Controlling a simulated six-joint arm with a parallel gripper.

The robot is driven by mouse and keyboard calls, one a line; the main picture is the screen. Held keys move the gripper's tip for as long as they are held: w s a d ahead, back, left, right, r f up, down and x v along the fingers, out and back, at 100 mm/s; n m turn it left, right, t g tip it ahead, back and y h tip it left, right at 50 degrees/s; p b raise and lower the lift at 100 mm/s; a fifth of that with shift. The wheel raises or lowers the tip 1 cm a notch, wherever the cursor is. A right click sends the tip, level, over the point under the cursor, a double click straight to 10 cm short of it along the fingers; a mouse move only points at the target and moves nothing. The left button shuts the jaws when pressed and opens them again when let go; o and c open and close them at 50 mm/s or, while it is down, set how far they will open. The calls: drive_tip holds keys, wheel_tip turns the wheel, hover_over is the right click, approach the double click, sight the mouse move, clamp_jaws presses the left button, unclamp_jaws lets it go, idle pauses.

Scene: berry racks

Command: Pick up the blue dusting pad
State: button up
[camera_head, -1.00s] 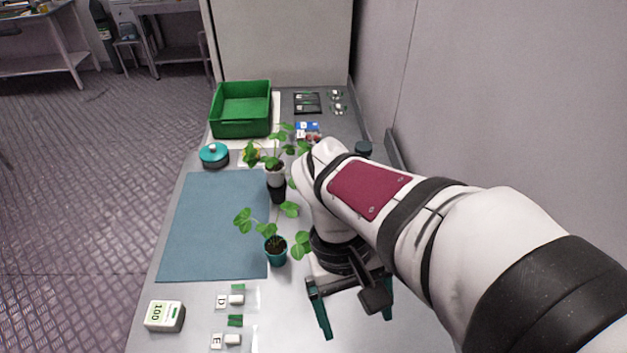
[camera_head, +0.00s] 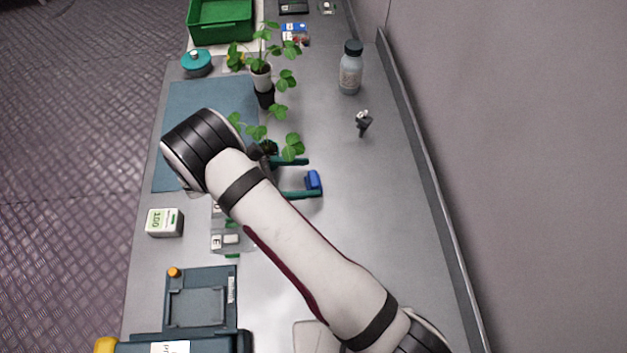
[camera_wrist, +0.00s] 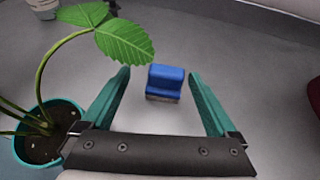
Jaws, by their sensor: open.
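The blue dusting pad (camera_head: 313,180) is a small blue block on the grey table, right of the potted plants. In the wrist view the pad (camera_wrist: 165,80) has a blue stepped top and a paler base, and stands between and slightly beyond my two green fingertips. My gripper (camera_head: 307,177) is open, with one finger on each side of the pad. In the wrist view my gripper (camera_wrist: 160,82) shows a clear gap between each finger and the pad. My arm hides part of the table to the left.
A strawberry plant in a teal pot (camera_wrist: 45,145) stands close to my left finger, and a leaf (camera_wrist: 124,40) hangs near that fingertip. A bottle (camera_head: 350,75) and a small dark tool (camera_head: 363,122) stand farther back. The table right of the pad is clear.

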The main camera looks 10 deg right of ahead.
sight(318, 179)
drive_tip(key=x, duration=0.5)
drive_tip(key=shift+s+d+r, duration=0.1)
drive_tip(key=shift+s+d, duration=0.2)
drive_tip(key=shift+d, duration=0.15)
drive_tip(key=c, duration=1.4)
